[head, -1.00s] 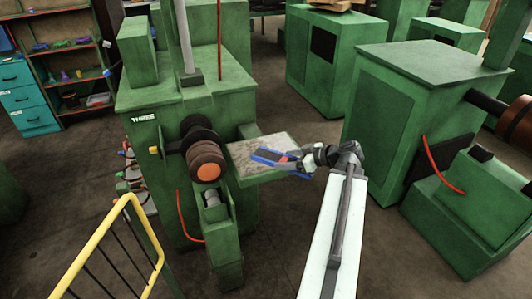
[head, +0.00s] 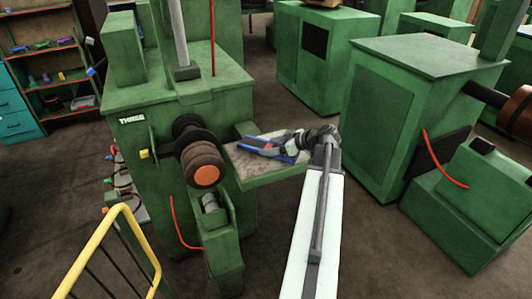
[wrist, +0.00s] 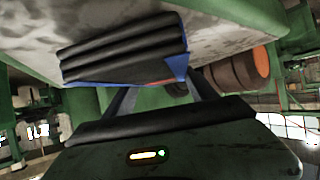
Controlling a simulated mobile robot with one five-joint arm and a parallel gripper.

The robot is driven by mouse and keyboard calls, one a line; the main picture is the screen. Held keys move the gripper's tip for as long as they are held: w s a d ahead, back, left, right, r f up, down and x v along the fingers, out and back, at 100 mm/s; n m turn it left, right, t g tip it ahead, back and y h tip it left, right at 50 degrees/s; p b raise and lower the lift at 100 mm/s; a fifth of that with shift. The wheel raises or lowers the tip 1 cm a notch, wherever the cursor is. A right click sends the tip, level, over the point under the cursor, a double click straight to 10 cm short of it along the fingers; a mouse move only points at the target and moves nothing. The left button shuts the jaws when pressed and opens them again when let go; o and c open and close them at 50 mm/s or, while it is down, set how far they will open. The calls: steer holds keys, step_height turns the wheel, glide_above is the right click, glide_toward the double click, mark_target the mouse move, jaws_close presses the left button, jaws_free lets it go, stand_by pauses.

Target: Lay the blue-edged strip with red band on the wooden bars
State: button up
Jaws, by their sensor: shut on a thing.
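The strip (head: 283,156) has bright blue edges and a small red patch in the head view. In the wrist view it shows as a black ribbed piece (wrist: 120,50) with a blue end and an orange-red band. My gripper (head: 290,146) is shut on it, over the pale speckled top of a small green-sided shelf (head: 244,162). In the wrist view my gripper's fingers (wrist: 160,95) are partly hidden behind the strip. I cannot tell whether the strip touches the shelf. Some light wooden pieces (head: 324,3) are cut off at the top edge; I cannot tell whether they are the wooden bars.
The green machine marked THREE (head: 150,130) has a brown roller (head: 203,165) beside the shelf. A yellow railing (head: 95,245) is at the lower left. Shelves with small coloured items (head: 50,75) stand at the back left.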

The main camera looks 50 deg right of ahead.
steer(key=shift+w+a+f, duration=0.15)
steer(key=shift+a+f, duration=0.05)
steer(key=shift+w, duration=0.25)
steer(key=shift+s+a+f, duration=0.1)
steer(key=shift+f, duration=0.05)
steer(key=o, duration=1.5)
steer(key=shift+c, duration=0.2)
